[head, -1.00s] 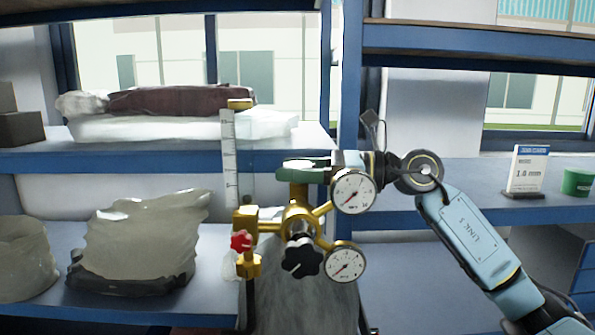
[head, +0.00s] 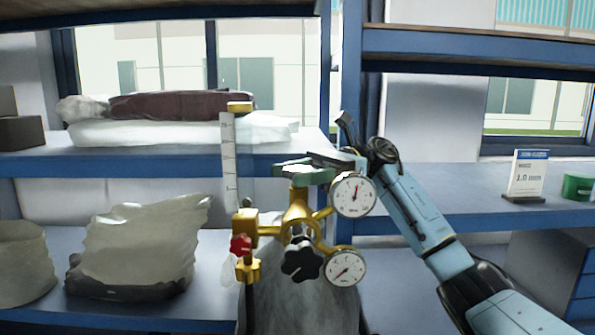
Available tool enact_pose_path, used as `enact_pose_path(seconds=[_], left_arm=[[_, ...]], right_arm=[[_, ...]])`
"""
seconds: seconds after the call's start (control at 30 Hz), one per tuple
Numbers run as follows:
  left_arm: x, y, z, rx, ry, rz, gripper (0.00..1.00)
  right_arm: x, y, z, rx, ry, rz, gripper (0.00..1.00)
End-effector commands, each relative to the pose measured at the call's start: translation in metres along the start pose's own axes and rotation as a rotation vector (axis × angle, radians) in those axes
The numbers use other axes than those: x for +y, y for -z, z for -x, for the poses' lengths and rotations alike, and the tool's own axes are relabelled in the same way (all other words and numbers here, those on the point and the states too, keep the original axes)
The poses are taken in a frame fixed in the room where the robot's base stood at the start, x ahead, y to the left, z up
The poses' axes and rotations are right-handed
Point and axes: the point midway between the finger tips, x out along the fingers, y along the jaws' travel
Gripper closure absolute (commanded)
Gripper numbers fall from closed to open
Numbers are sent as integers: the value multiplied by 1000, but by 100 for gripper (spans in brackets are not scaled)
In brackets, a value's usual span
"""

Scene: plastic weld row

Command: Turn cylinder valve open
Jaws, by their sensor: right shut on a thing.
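The green cylinder valve handwheel (head: 292,170) sits on top of the brass regulator assembly (head: 297,205) on the grey gas cylinder (head: 300,308). My right gripper (head: 322,160) reaches in from the right and is shut on the handwheel's right side; its fingertips are partly hidden. The upper gauge (head: 353,194) has its needle pointing up. The lower gauge (head: 346,268) has its needle near the lower left. A black star knob (head: 302,258) faces me at the front of the regulator. My left gripper is not in view.
A red knob (head: 240,246) and a clear flow tube with a white scale (head: 229,160) stand left of the regulator. Bagged material (head: 140,245) lies on the left shelf. A sign (head: 528,173) and a green roll (head: 578,187) sit on the right shelf.

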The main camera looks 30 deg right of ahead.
Motion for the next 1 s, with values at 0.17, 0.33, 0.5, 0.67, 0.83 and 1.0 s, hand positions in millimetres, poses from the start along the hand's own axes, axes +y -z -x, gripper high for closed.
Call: enact_pose_path(seconds=[0.17,0.33,0.5,0.67,0.83,1.0], left_arm=[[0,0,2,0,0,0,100],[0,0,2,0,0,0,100],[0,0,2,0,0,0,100],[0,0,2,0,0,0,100],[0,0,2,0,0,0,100],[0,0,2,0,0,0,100]], right_arm=[[0,-1,0,0,-50,1,72],[0,0,0,1,-70,0,72],[0,0,0,1,-73,0,72],[0,0,0,1,-72,-1,72],[0,0,0,1,-71,-1,31],[0,0,0,1,-71,-1,28]])
